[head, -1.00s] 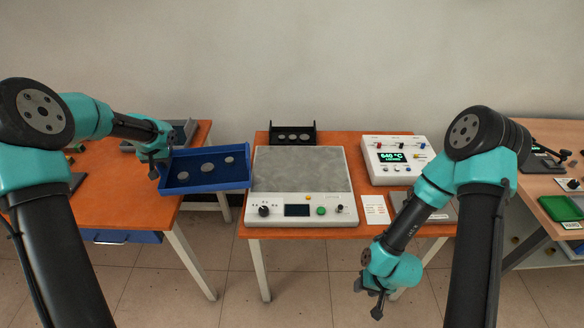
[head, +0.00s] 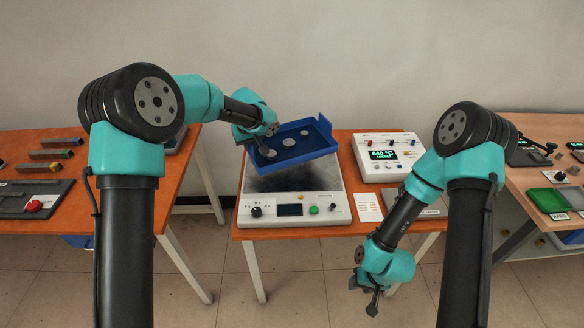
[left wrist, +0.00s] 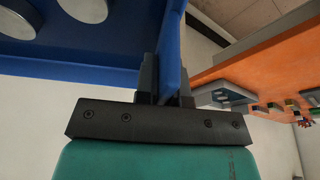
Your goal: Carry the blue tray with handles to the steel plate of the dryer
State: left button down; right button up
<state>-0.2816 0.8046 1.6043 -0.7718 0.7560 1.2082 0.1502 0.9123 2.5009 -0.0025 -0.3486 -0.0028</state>
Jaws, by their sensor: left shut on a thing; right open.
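The blue tray (head: 297,150) is held in the air over the steel plate (head: 315,184) of the dryer (head: 280,213) in the head view. It carries 3 grey discs and looks tilted. My left gripper (head: 262,148) is shut on the tray's left end. The left wrist view shows its fingers (left wrist: 168,85) closed on a wall of the blue tray (left wrist: 90,62). The tray covers the back part of the plate. My right gripper (head: 370,295) is open and empty, low in front of the table.
A white control box (head: 387,155) with a green display stands right of the dryer. A white card (head: 368,206) lies before it. The left table (head: 110,205) holds a device with a red button (head: 34,206) and several small blocks. Another table (head: 520,180) stands at the right.

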pick_arm(q)
jog(key=shift+d+r, duration=0.15)
jog(key=shift+d, duration=0.45)
send_over(257, 177)
jog(key=shift+a+f, duration=0.1)
jog(key=shift+f, duration=3)
jog(key=shift+f, duration=2)
jog(key=c, duration=1.2)
grip_release()
jog(key=shift+f, duration=0.1)
